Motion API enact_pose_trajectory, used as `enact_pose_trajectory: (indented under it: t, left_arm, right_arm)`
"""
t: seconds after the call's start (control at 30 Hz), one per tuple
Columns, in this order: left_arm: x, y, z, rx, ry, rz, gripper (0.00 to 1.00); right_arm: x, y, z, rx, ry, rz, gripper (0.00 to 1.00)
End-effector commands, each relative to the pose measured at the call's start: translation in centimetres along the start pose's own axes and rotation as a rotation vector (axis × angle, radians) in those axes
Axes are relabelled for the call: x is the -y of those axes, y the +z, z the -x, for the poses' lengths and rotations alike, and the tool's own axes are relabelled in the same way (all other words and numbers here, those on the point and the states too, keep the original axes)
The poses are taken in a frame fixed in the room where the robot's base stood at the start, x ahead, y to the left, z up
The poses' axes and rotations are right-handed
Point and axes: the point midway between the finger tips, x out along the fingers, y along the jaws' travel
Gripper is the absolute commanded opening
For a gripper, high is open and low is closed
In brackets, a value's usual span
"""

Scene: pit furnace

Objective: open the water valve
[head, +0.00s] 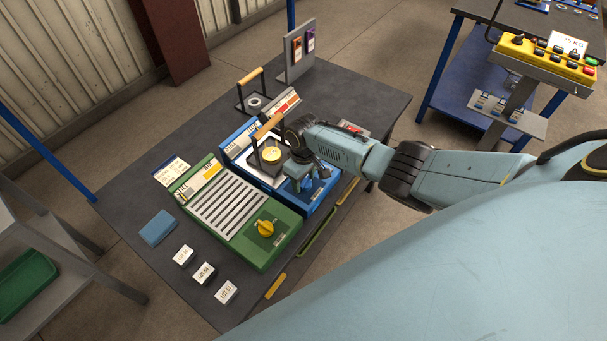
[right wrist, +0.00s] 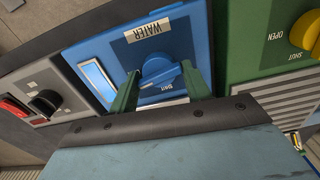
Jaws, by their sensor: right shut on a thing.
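The blue water panel (head: 236,148) stands in the middle of the dark bench, between a green unit and a grey one. In the right wrist view its label WATER (right wrist: 157,29) reads upside down. The blue valve knob (right wrist: 158,70) sits on that panel, with a SHUT mark beside it on the side nearer my wrist. Its raised bar lies roughly sideways in that view. My right gripper (right wrist: 160,88) has its green fingers on either side of the knob, shut on it. In the head view my right gripper (head: 312,178) covers the knob. My left gripper is out of view.
The green unit (head: 215,205) has a yellow knob (head: 265,228) close beside my right gripper. A wooden-handled holder (head: 268,128) stands just behind it. White blocks (head: 205,271) and a blue pad (head: 157,228) lie at the bench's left. A yellow control box (head: 545,57) stands at right.

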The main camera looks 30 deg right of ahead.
Motion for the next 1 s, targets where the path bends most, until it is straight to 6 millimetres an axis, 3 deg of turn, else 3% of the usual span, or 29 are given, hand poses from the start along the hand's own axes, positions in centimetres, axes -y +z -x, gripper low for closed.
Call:
enact_pose_trajectory:
  t: [0.4, 0.93, 0.97, 1.0]
  left_arm:
    - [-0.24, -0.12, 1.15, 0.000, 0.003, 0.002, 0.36]
    - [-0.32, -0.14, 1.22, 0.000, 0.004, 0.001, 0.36]
    - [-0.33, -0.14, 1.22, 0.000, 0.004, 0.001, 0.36]
    - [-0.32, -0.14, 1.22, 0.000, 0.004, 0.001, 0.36]
  right_arm:
    - [0.00, 0.01, 0.02, 0.001, -0.001, -0.184, 0.25]
    - [-0.08, -0.01, -0.01, 0.000, -0.001, -0.211, 0.25]
    - [-0.08, -0.01, -0.01, 0.000, -0.001, -0.211, 0.49]
    - [-0.08, -0.02, 0.00, -0.001, -0.001, -0.210, 0.54]
